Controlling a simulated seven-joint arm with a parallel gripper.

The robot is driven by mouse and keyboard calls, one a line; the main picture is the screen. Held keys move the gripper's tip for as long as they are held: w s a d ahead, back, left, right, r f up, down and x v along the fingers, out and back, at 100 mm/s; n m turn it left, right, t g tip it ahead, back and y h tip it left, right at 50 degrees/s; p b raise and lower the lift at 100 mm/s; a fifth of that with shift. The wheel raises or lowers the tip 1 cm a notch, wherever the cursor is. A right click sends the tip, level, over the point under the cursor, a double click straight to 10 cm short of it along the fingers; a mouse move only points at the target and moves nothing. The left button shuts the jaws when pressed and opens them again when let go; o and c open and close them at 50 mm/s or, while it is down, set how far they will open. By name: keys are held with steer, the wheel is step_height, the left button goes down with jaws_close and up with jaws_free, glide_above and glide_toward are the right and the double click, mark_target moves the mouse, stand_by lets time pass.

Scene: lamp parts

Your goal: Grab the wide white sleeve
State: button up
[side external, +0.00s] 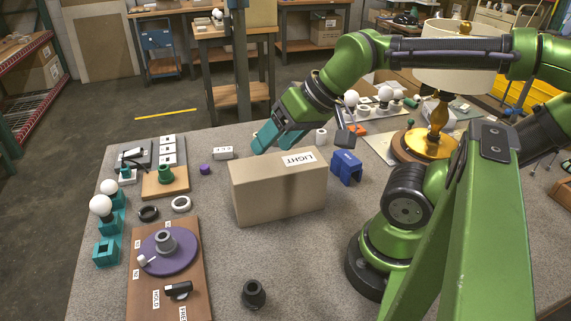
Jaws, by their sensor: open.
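A short white cylinder (321,136), which looks like the wide white sleeve, stands upright on the grey table behind the cardboard box. My gripper (308,139) is above the table behind the box, pointing down, with its jaws apart. A teal finger part shows left of the white cylinder and a dark finger part to its right. In this view the cylinder appears in the gap between them, with no visible contact. I cannot tell the exact height or depth of the fingers relative to it. A flat white ring (181,204) lies apart at the left.
The cardboard box (278,190) labelled LIGHT stands in front of the gripper. A blue block (346,168) is close to its right. A lamp (437,125) and bulbs stand behind right. A wooden board with a purple disc (168,252) and teal holders fill the left. A black socket (253,294) stands in front.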

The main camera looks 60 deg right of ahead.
steer(key=w+d+f+m+g+h, duration=0.1)
steer(key=w+d+f+m, duration=0.1)
steer(key=d, duration=0.8)
steer(key=w+d+f+m+g+h, duration=0.1)
steer(key=w+d+f+m, duration=0.15)
steer(key=d, duration=0.75)
steer(key=s+d+f+n+g, duration=0.1)
steer(key=s+d+f, duration=0.1)
steer(key=d, duration=0.6)
steer(key=s+d+f+n, duration=0.1)
steer(key=d+f, duration=0.1)
steer(key=d, duration=0.7)
steer(key=n, duration=0.6)
glide_toward(323, 132)
steer(key=x, duration=0.6)
steer(key=shift+w+d+r, duration=0.15)
steer(key=shift+d, duration=0.1)
steer(key=shift+x, duration=2.75)
steer(key=shift+a, duration=0.15)
